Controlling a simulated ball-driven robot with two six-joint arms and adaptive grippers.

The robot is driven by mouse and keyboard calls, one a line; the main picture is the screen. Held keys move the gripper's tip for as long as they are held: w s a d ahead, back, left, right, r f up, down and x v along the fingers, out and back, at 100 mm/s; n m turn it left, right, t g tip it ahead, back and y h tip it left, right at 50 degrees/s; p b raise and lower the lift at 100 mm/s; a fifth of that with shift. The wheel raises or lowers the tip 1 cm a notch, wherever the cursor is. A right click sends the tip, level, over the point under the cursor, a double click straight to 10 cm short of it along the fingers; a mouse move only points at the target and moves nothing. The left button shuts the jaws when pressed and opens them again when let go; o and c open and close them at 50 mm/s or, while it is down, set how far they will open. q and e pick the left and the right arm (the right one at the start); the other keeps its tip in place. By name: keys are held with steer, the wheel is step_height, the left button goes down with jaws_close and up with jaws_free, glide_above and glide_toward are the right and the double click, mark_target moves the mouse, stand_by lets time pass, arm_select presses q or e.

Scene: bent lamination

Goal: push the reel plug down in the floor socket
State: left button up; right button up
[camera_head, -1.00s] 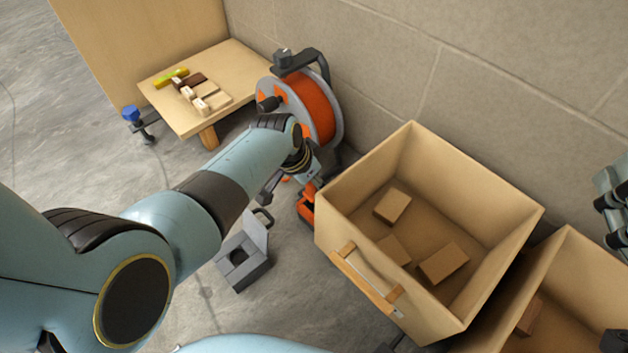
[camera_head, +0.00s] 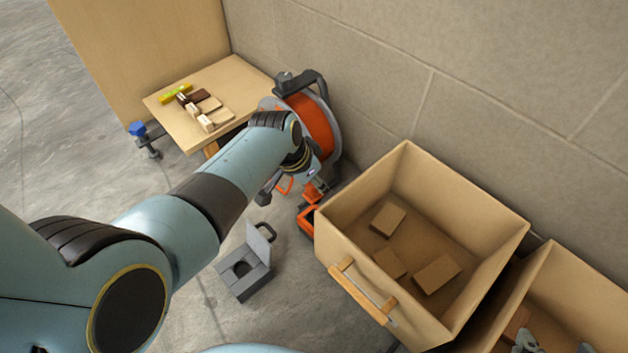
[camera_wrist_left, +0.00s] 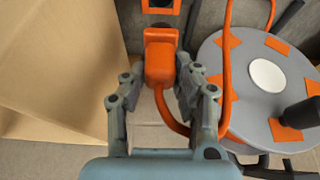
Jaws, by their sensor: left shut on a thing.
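My left gripper (camera_head: 308,188) is shut on the orange reel plug (camera_wrist_left: 160,58), which sits between its fingers in the left wrist view (camera_wrist_left: 160,78). An orange cable runs from the plug to the reel. An orange holder (camera_head: 307,220) is close below the gripper in the head view; whether the plug touches it is unclear. The grey floor socket (camera_head: 243,275) stands on the floor to the lower left, its lid raised and a dark round opening showing. Parts that look like my right gripper (camera_head: 555,346) show at the bottom right edge, mostly cut off.
The cable reel (camera_head: 310,125) stands against the block wall behind my left gripper. A cardboard box (camera_head: 350,250) with several small blocks is right of it, with another box (camera_head: 545,275) beyond. A low wooden table (camera_head: 240,80) is at the back left. Floor around the socket is clear.

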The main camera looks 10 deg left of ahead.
arm_select(q)
steer(key=o, duration=0.5)
steer(key=c, duration=0.5)
steer(key=shift+o, duration=0.2)
steer(key=shift+r+p, duration=1.75)
steer(key=shift+r, duration=0.1)
steer(key=shift+f, duration=0.1)
arm_select(e)
steer(key=shift+t, duration=0.3)
steer(key=r, duration=0.2)
steer(key=w+r, duration=0.1)
steer(key=r, duration=0.1)
steer(key=shift+w+r, duration=0.15)
steer(key=shift+r, duration=0.05)
